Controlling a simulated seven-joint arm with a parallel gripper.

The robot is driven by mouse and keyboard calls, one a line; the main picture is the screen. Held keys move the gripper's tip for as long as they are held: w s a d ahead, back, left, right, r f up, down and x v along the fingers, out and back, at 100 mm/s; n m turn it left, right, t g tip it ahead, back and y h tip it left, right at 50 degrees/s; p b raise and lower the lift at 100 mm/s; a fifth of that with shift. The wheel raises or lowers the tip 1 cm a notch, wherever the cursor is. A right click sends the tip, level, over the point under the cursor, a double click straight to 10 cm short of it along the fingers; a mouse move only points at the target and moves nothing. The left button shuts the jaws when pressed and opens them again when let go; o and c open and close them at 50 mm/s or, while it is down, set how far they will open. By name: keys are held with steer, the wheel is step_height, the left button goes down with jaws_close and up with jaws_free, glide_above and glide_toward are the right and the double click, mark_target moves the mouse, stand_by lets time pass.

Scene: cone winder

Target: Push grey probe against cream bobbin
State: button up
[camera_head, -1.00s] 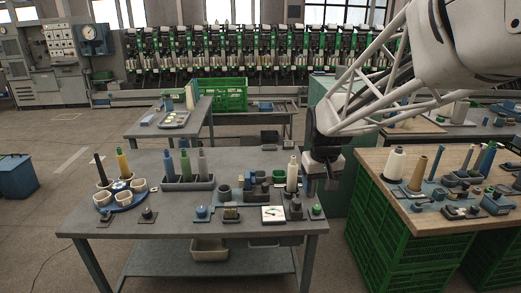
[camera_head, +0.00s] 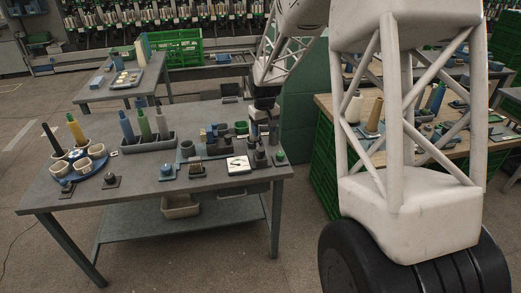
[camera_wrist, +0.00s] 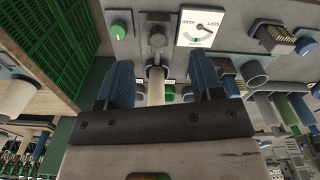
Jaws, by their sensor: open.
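The cream bobbin (camera_wrist: 156,84) shows in the wrist view as a pale post between my two blue fingers, with a gap on each side. My gripper (camera_wrist: 160,66) is open around it. In the head view my gripper (camera_head: 264,106) is over the table's back right, and the bobbin is mostly hidden there. The grey probe (camera_wrist: 157,37) is a round-topped knob on a dark base beyond the bobbin in the wrist view. It also shows at the table's front right (camera_head: 260,157). I cannot tell whether probe and bobbin touch.
A white dial gauge marked SOFT and HARD (camera_wrist: 201,28) sits beside the probe, with a green button (camera_wrist: 118,30) on its other side. Several small cups and blocks crowd the bobbin's left in the head view. A green crate table (camera_head: 325,170) stands to the right.

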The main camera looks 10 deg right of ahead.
glide_above(261, 149)
step_height(261, 149, down, 6)
steer(key=shift+s+f, duration=0.1)
steer(key=shift+s, duration=0.05)
steer(key=shift+f, duration=0.2)
steer(key=shift+f, duration=3.75)
